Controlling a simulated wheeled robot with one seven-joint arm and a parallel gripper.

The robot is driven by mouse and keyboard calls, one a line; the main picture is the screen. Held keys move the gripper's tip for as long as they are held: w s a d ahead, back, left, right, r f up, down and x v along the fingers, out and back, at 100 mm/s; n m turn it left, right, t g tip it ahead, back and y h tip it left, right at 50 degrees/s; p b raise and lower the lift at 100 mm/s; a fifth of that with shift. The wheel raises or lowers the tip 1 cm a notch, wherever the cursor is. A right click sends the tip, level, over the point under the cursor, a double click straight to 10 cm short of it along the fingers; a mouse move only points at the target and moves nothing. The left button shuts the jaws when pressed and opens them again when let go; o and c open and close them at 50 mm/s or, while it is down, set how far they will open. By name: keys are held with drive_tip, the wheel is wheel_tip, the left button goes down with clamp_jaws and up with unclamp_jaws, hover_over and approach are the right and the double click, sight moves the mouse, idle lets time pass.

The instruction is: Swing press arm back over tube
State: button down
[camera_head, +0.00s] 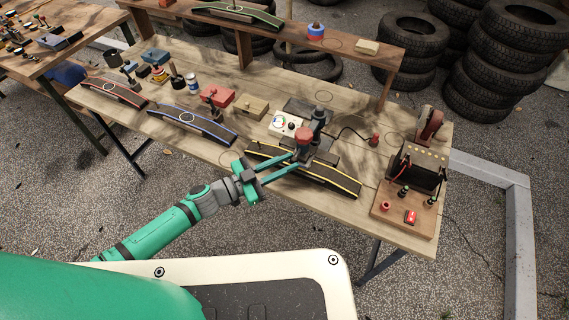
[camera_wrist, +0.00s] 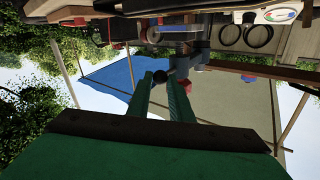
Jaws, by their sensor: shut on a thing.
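The press (camera_head: 318,118) is a dark upright post with a red-capped head (camera_head: 303,135) at the right-centre of the bench. Its arm reaches toward the front, above or close to a black tube strip with yellow edges (camera_head: 338,181). My gripper (camera_head: 296,158) comes in from the front left, its two long green fingers closed on the press arm's end just below the red cap. In the wrist view, a dark round knob (camera_wrist: 160,76) shows between the fingertips. The exact contact is small and partly hidden by the fingers.
Blue-edged (camera_head: 193,121) and red-edged (camera_head: 114,91) strips lie to the left. A raised shelf (camera_head: 350,43) runs along the back.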

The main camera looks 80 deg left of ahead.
drive_tip(key=c, duration=1.6)
unclamp_jaws()
drive_tip(key=shift+s+a+f, duration=0.15)
drive_tip(key=shift+s+a, duration=0.1)
drive_tip(key=shift+s, duration=0.05)
drive_tip(key=shift+w, duration=0.1)
drive_tip(key=shift+d, duration=0.1)
drive_tip(key=v, duration=1.1)
